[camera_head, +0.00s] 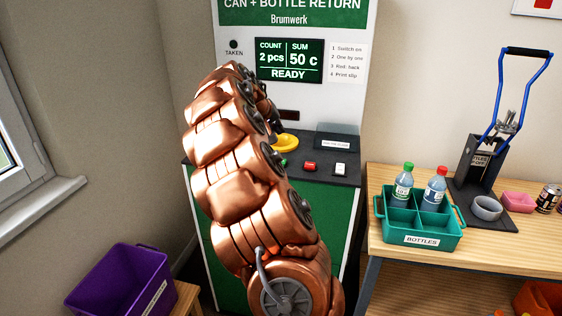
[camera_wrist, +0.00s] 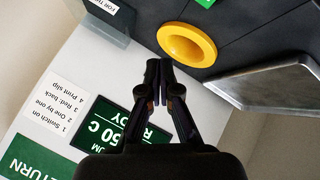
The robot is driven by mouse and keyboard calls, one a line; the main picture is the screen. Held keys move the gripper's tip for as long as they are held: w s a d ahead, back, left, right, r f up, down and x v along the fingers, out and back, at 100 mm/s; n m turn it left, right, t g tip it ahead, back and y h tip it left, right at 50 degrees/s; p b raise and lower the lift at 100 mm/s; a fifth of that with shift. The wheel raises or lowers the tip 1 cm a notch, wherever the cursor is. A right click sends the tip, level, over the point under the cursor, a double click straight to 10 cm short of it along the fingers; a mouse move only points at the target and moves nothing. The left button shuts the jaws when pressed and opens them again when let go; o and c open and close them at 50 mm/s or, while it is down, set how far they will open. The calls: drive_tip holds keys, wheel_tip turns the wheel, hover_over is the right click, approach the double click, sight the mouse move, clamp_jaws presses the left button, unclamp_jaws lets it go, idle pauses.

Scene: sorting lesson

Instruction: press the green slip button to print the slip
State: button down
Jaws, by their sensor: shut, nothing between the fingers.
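The can and bottle return machine (camera_head: 228,76) has a screen (camera_head: 289,61) reading 2 pcs, 50 c and READY. The green slip button (camera_head: 283,162) shows only partly in the head view, beside my arm on the dark ledge. A green piece, probably this button (camera_wrist: 205,3), is cut by the top edge of the wrist view. My gripper (camera_wrist: 159,78) is shut and empty, its tips apart from the green piece and close by the yellow ring (camera_wrist: 187,45) in the picture. In the head view my arm mostly hides my gripper.
A red button (camera_head: 309,166) and a white switch (camera_head: 340,170) sit right of the green button. A dark box (camera_head: 337,138) stands behind them. A metal tray (camera_wrist: 265,85) lies beside the yellow ring. A green bottle crate (camera_head: 418,226) stands on the right table; a purple crate (camera_head: 120,284) is lower left.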

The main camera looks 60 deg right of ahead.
drive_tip(key=shift+d+f, duration=0.1)
drive_tip(key=shift+d, duration=0.4)
drive_tip(key=shift+f, duration=0.15)
drive_tip(key=b, duration=0.3)
hover_over(281, 162)
drive_tip(key=f, duration=0.6)
drive_tip(key=shift+w+f, duration=0.3)
drive_tip(key=shift+f, duration=0.95)
drive_tip(key=shift+f, duration=0.1)
drive_tip(key=shift+f+b, duration=0.3)
drive_tip(key=shift+b, duration=0.2)
